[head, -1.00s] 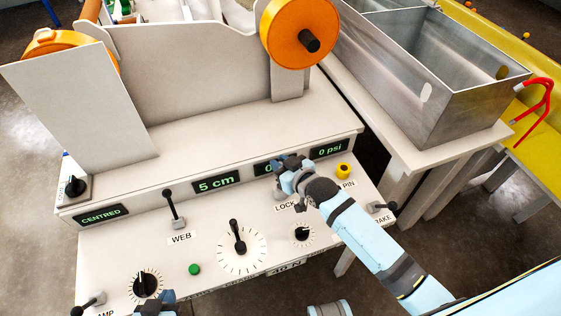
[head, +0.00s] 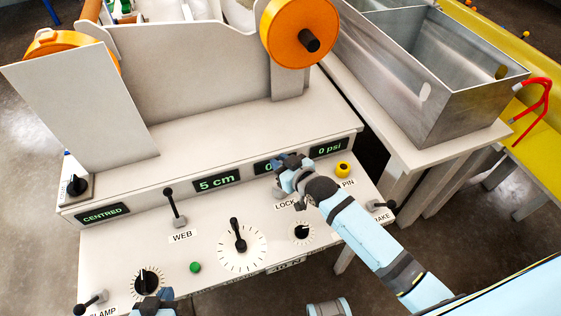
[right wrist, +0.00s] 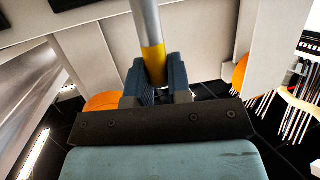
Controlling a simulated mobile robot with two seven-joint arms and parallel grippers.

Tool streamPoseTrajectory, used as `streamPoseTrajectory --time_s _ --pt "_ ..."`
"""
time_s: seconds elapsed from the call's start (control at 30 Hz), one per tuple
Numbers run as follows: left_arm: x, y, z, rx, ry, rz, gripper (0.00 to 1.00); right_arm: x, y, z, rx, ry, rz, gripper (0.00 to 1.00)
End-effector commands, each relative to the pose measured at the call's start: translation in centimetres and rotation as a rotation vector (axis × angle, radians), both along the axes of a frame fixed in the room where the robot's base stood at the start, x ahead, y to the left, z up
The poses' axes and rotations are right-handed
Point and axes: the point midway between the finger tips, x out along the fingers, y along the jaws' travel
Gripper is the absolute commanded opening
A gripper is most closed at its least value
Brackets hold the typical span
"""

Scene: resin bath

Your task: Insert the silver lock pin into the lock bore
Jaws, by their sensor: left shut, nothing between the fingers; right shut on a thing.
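The silver lock pin (right wrist: 146,22), a metal rod with a yellow band, is held between the fingers of my right gripper (right wrist: 156,78) in the right wrist view. In the head view this gripper (head: 287,162) is over the back of the control panel, above the LOCK label (head: 285,205). The pin cannot be made out there. I cannot see the lock bore; the gripper covers the panel around that label. My left gripper (head: 153,300) is shut and empty at the bottom edge, near the lower left dial.
A yellow ring (head: 342,169) sits beside the PIN label (head: 347,183). The panel carries the WEB lever (head: 175,208), a large dial (head: 240,242) and a green button (head: 195,267). A raised ledge with displays (head: 217,182) runs behind. A metal bath (head: 440,100) stands right.

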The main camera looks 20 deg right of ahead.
Motion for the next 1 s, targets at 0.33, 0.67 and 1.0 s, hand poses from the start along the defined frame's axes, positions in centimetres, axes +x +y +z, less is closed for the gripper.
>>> streamPoseTrajectory --time_s 0.33,0.67,1.0 --pt "0.07 -0.45 0.14 -0.013 0.001 0.008 0.00 0.02 0.00 0.07 0.000 -0.001 0.000 0.00" --pt "0.02 -0.28 0.78 -0.008 0.001 0.004 0.00 0.02 -0.01 0.12 0.000 -0.001 0.000 0.00" --pt "-0.06 0.03 0.62 0.002 0.001 -0.003 0.00 0.01 -0.01 0.04 0.000 -0.001 0.000 0.00"
